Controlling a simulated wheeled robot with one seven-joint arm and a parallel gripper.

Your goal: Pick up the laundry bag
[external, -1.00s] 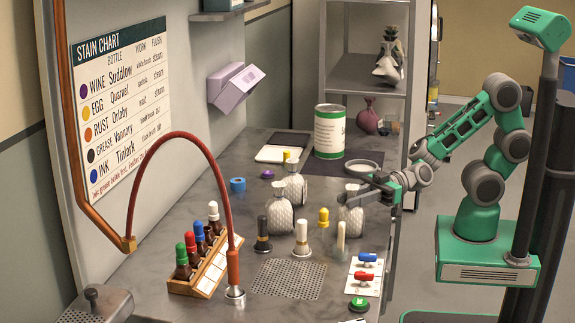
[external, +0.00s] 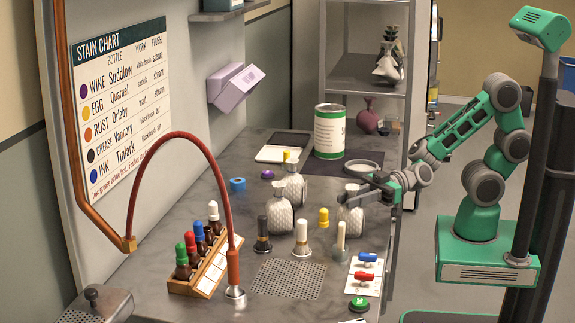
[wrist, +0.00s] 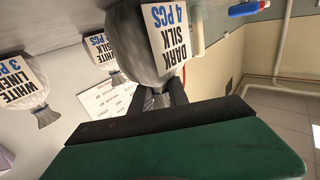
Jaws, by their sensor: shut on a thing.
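In the wrist view the fingers (wrist: 158,97) close on the neck of this grey bag (wrist: 130,50), labelled "DARK SILK 4 PCS". I cannot tell whether its base touches the worktop. The other two bags stand to the left, one in front (external: 279,218) and one behind (external: 294,184). One of these shows a "WHITE LINEN 3 PCS" label (wrist: 20,82); the other's label is partly hidden.
A green-white can (external: 330,131) and a shallow round dish (external: 362,168) stand behind the held bag. Capped bottles (external: 302,240) and a panel with blue and red handles (external: 366,280) are in front. A bottle rack (external: 205,265) and red hose (external: 190,137) occupy the left.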

